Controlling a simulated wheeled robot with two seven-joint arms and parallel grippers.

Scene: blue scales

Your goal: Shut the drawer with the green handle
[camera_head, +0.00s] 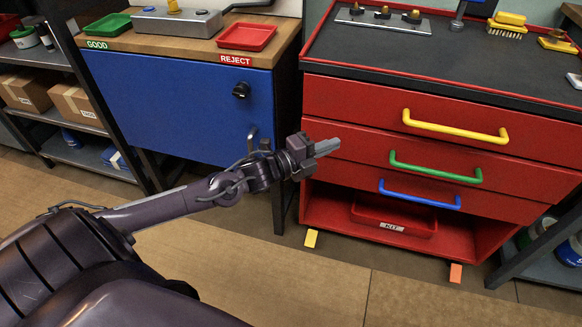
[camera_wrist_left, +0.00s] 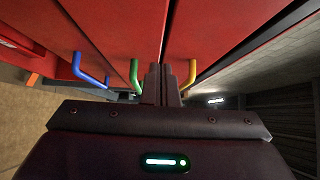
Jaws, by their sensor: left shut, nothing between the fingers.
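The red cabinet (camera_head: 322,205) has stacked drawers at the right of the head view. The green handle (camera_head: 435,172) is on the middle drawer (camera_head: 362,150). That drawer's front seems to stand a little forward of the blue-handled one below; how far is hard to tell. The green handle also shows in the left wrist view (camera_wrist_left: 134,74), just left of the fingers. My left gripper (camera_head: 327,147) is shut and empty, in front of the cabinet's left part, left of the green handle. Whether it touches the drawer front is unclear. My right gripper is not in view.
The yellow handle (camera_head: 455,130) is above and the blue handle (camera_head: 418,196) below the green one. A red KIT tray (camera_head: 392,222) lies in the open bottom space. A blue cabinet (camera_head: 185,105) stands left. Floor in front (camera_head: 300,270) is clear.

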